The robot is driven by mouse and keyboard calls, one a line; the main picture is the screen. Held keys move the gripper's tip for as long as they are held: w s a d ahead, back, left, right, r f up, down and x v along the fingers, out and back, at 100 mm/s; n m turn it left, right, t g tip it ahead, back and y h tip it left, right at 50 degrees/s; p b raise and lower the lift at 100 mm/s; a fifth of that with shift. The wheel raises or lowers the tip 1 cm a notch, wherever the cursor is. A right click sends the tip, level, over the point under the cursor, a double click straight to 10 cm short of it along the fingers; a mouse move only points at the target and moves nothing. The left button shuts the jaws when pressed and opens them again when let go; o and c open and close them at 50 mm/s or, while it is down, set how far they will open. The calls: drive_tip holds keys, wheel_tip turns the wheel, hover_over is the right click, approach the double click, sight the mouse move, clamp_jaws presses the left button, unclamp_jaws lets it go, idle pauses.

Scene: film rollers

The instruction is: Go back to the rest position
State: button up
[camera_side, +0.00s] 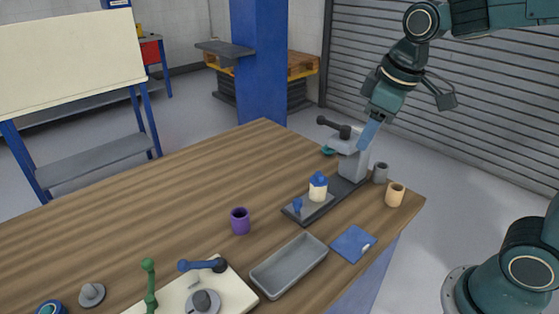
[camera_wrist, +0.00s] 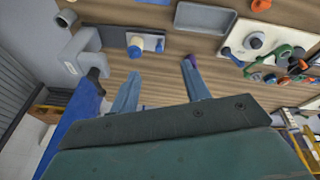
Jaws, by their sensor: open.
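My gripper (camera_side: 366,137) is raised above the back right of the table in the side view, beside the top of a grey press-like fixture (camera_side: 354,166) with a black lever. In the wrist view my gripper (camera_wrist: 160,76) shows two blue-grey fingers spread apart with nothing between them. In the side view one finger covers part of the fixture. I cannot tell from the frames whether they touch. A white cylinder with a blue top (camera_side: 318,188) stands upright on the fixture's base plate, next to a small blue knob (camera_side: 297,206).
A beige cup (camera_side: 395,195) and a grey cup (camera_side: 380,173) stand right of the fixture. A purple cup (camera_side: 240,221), a grey tray (camera_side: 289,265) and a blue pad (camera_side: 353,243) lie nearer. A blue column (camera_side: 259,60) rises behind the table.

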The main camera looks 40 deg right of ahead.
drive_tip(key=s+m+t, duration=0.2)
drive_tip(key=s+m, duration=0.1)
drive_tip(key=s, duration=1)
drive_tip(key=shift+d+f+m, duration=0.15)
drive_tip(key=shift+m, duration=0.25)
